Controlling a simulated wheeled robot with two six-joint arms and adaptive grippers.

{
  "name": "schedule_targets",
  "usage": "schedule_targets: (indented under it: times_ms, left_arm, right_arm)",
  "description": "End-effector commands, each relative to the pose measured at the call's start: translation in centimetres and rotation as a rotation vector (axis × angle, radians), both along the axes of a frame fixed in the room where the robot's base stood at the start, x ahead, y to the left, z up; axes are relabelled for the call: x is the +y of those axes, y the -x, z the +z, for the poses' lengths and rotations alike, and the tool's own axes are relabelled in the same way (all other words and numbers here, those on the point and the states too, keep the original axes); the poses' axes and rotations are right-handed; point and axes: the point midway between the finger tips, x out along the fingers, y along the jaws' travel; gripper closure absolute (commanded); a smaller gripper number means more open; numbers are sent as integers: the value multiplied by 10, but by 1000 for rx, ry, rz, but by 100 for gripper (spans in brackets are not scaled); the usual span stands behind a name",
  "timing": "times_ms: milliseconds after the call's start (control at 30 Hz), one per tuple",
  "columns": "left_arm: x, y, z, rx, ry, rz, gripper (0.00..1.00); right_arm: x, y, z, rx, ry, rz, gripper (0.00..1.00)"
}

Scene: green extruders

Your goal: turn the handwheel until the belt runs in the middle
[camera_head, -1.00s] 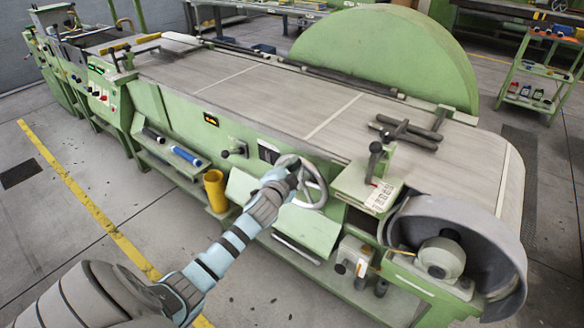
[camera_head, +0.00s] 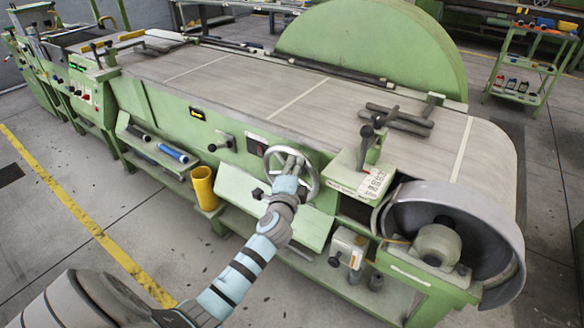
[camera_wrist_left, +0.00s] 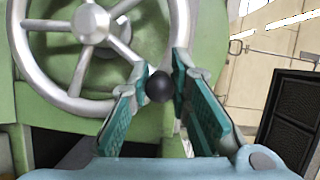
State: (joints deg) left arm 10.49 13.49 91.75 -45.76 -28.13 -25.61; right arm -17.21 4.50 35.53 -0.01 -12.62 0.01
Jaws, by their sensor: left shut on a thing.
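The handwheel (camera_head: 315,180) is a grey spoked wheel on the front of the green machine. Its rim and hub fill the upper left of the left wrist view (camera_wrist_left: 92,24). The wide grey belt (camera_head: 240,95) lies along the machine top, with white cross lines. I cannot tell whether it is centred. My right gripper is out of view.
A lever with a black knob (camera_head: 367,132) and a label plate (camera_head: 374,183) stand right of the wheel. A yellow cup (camera_head: 204,188) is on the lower shelf at left. A grey roller drum (camera_head: 500,240) is at the right end. Floor in front is mostly clear.

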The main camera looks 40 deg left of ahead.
Motion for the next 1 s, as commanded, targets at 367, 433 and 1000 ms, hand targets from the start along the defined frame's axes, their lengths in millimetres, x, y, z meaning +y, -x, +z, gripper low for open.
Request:
schedule_targets:
  times_ms: [367, 433, 1000]
  left_arm:
    - [-3, 1, -5, 6, 7, 1, 100]
    - [-3, 1, -5, 6, 7, 1, 100]
    - [-4, 2, -4, 3, 6, 1, 62]
  right_arm:
    - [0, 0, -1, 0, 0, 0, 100]
    - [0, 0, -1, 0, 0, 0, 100]
    - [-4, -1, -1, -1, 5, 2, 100]
